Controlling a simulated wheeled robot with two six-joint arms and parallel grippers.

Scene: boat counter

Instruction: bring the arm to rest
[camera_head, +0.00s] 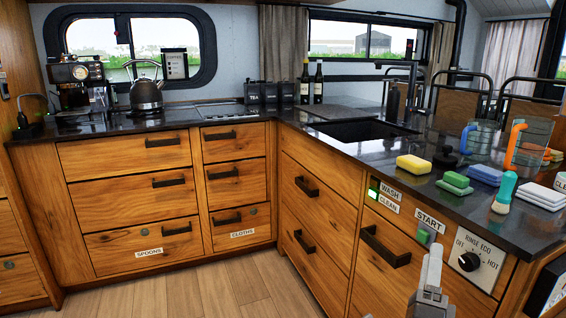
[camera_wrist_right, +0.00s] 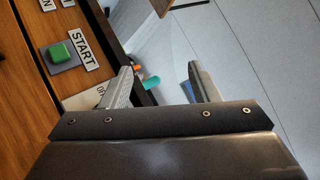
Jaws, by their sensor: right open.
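My right gripper (camera_head: 433,258) is grey and rises from the bottom edge of the head view, in front of the drawer fronts below the counter. It appears just left of the rinse dial panel and below the green START button (camera_head: 424,236). In the right wrist view my right gripper (camera_wrist_right: 163,80) has its two fingers spread wide apart with nothing between them. The green START button (camera_wrist_right: 59,52) shows at upper left there, apart from the fingers. My left gripper is not in view.
The dark counter (camera_head: 350,150) carries a sink (camera_head: 362,131), a yellow sponge (camera_head: 413,164), green sponges (camera_head: 455,183), a teal-handled brush (camera_head: 504,190) and measuring jugs (camera_head: 528,140) at right. A kettle (camera_head: 146,92) stands at left. The wooden floor (camera_head: 220,297) is clear.

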